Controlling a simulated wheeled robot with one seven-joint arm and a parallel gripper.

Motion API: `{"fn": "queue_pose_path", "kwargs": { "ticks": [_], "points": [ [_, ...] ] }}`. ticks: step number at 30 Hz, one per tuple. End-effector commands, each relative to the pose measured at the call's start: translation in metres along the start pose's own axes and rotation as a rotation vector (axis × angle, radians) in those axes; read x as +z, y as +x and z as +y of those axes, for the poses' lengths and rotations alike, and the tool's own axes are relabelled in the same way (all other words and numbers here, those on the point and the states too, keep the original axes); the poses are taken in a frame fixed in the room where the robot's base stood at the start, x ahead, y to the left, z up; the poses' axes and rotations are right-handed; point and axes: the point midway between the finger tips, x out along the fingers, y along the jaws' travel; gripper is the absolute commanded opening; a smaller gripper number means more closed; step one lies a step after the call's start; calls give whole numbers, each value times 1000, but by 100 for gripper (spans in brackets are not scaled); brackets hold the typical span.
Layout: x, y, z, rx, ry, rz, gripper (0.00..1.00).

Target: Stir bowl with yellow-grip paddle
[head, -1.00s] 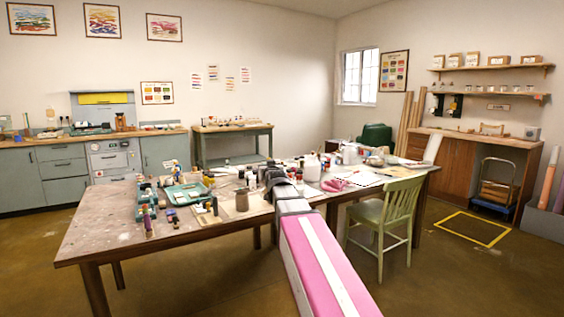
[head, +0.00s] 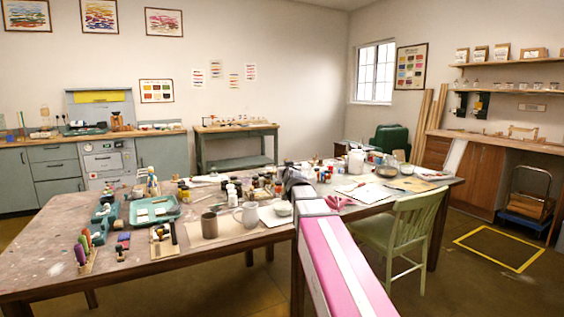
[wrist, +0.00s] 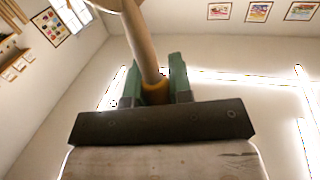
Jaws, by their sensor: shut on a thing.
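In the wrist view my gripper (wrist: 157,76) has its green fingers closed around a paddle's light wooden shaft (wrist: 140,42), with a yellow grip (wrist: 155,93) between them. The shaft slants up to the left, where a wooden piece is cut off by the top edge. In the head view my pink and white arm reaches over the table, and the gripper and paddle cannot be made out. A small pale bowl (head: 281,211) stands on the table just left of my arm. A glass bowl (head: 387,171) stands at the right part. I cannot tell which bowl is meant.
The long table (head: 60,232) is crowded. A green chair (head: 405,235) stands at the table's front right.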

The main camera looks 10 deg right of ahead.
Motion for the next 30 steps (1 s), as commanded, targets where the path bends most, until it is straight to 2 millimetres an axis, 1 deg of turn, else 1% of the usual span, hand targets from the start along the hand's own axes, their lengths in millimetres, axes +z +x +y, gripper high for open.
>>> {"fn": "queue_pose_path", "kwargs": {
  "ticks": [8,19,25,30],
  "points": [
    [12,14,3,-52,2,-1,0],
    [22,30,0,-163,1,0,0],
    [23,46,-5,-302,0,1,0],
    [17,56,-11,-436,-1,2,0]
  ]
}}
